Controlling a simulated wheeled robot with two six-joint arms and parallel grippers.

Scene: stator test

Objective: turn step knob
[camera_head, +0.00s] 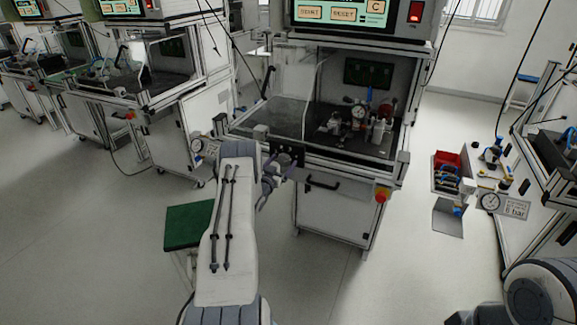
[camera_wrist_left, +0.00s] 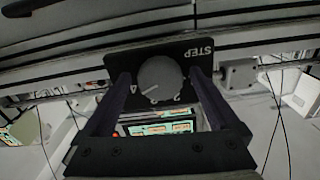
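The step knob (camera_wrist_left: 160,77) is a round grey knob on a black plate (camera_wrist_left: 196,90) marked STEP, upside down in the left wrist view. A pale pointer line on it points to the lower left of that picture. My left gripper (camera_wrist_left: 159,76) is open, with one dark finger on each side of the knob and a gap showing on both sides. In the head view my left gripper (camera_head: 271,178) is at the front edge of the central test station, by the dark plate (camera_head: 287,153); the knob cannot be made out there. My right gripper is out of view.
The central station holds small parts and gauges (camera_head: 358,115) under a screen (camera_head: 350,14). A red emergency button (camera_head: 381,195) sits on its front right. A green-topped stool (camera_head: 189,225) stands left of my arm. A red bin (camera_head: 452,168) is at right.

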